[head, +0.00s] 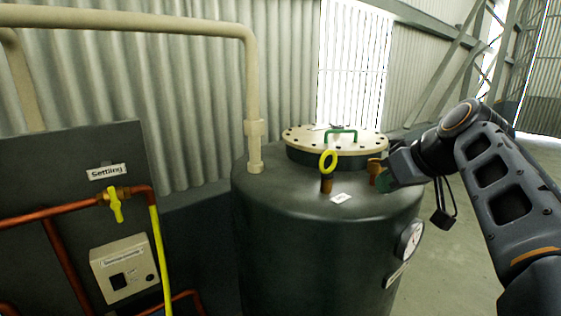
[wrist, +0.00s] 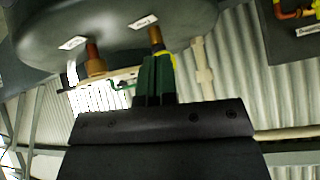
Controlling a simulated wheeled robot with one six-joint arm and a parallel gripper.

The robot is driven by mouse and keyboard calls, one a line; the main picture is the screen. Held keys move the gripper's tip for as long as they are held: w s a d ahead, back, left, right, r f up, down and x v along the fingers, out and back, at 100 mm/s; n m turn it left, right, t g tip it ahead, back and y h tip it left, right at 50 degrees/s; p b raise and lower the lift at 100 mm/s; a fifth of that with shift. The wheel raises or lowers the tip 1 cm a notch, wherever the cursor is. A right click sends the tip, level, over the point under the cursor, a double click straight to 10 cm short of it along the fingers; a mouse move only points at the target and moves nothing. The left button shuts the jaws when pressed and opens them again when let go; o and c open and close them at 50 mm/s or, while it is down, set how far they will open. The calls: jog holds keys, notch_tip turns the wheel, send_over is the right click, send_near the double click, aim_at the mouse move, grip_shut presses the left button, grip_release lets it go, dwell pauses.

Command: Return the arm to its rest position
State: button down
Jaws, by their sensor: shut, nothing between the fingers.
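My arm reaches in from the right in the head view. My gripper (head: 384,180) is over the top of the dark tank (head: 320,235), close to a copper-coloured fitting (head: 374,167) that it partly covers. In the wrist view my gripper's green fingers (wrist: 153,78) are together, with nothing held between them. The other fitting (wrist: 95,62) stands clear of the fingers in the wrist view.
The tank has a bolted lid (head: 305,143) with a green handle (head: 341,134) and a gauge (head: 410,240) at its side. A panel (head: 75,160) with a yellow-handled valve (head: 115,205) stands left. Open floor (head: 460,250) lies right.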

jog(key=s+a+f+m+g+h, duration=0.1)
jog(key=s+f, duration=0.3)
jog(key=f, duration=0.5)
jog(key=s+a+f+m+g+h, duration=0.1)
jog(key=s+a+f+h, duration=0.1)
jog(key=s+f, duration=0.3)
jog(key=s+a+f+m+g+h, duration=0.1)
jog(key=s+f, duration=0.3)
jog(key=f, duration=0.8)
jog(key=shift+s+a+f+m, duration=0.3)
jog(key=shift+s+a+m, duration=0.1)
jog(key=shift+m, duration=0.1)
jog(key=c, duration=1.8)
grip_release()
